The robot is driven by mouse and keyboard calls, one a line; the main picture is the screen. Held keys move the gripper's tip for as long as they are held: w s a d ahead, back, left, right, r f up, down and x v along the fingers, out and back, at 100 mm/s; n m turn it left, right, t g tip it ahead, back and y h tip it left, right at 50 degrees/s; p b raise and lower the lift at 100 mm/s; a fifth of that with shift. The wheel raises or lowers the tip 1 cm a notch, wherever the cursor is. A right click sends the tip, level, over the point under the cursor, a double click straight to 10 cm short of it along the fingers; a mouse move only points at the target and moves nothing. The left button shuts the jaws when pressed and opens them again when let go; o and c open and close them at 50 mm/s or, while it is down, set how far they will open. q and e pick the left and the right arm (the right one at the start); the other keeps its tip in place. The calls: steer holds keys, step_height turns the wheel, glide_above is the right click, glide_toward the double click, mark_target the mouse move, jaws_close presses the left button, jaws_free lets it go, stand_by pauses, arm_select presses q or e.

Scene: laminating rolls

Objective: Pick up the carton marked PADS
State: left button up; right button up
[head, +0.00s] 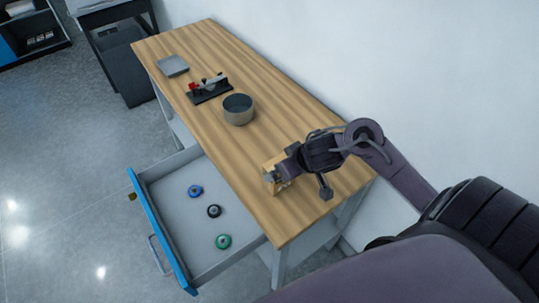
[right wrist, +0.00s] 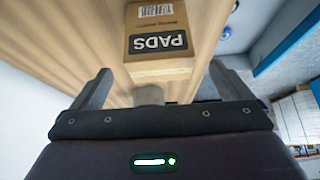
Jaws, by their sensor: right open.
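The carton marked PADS (right wrist: 157,42) is brown with a dark label and a barcode; it shows in the upper middle of the right wrist view. In the head view its tan side (head: 270,163) shows on the wooden table, partly hidden by my right gripper. My right gripper (right wrist: 160,70) is open, its fingers on either side of the carton's near end, with a gap on both sides. I cannot tell how deep the carton is between them. My left gripper is not in view.
The wooden table (head: 200,68) also holds a grey bowl (head: 238,110), a black device with a red part (head: 209,90) and a grey tray (head: 172,65). Below, an open blue-fronted drawer (head: 175,228) holds a blue roll (head: 195,191), a black roll (head: 214,211) and a green roll (head: 223,241).

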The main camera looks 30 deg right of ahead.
steer(key=shift+w+r, duration=0.15)
steer(key=shift+w, duration=0.25)
steer(key=shift+w+f, duration=0.15)
steer(key=shift+f, duration=0.1)
steer(key=shift+w+a+f+b, duration=0.1)
steer(key=shift+w+f+b, duration=0.15)
steer(key=shift+f+b, duration=0.6)
steer(key=x, duration=0.4)
steer(key=shift+w+b, duration=0.15)
steer(key=shift+b, duration=0.15)
steer(key=shift+w+f, duration=0.2)
steer(key=shift+f, duration=0.05)
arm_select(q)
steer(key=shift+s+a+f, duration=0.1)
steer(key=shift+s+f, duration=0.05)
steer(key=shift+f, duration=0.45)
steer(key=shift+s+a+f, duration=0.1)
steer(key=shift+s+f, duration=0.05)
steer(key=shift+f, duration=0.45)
arm_select(e)
steer(key=c, duration=1.3)
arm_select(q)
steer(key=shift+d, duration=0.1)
arm_select(e)
steer(key=shift+r, duration=0.1)
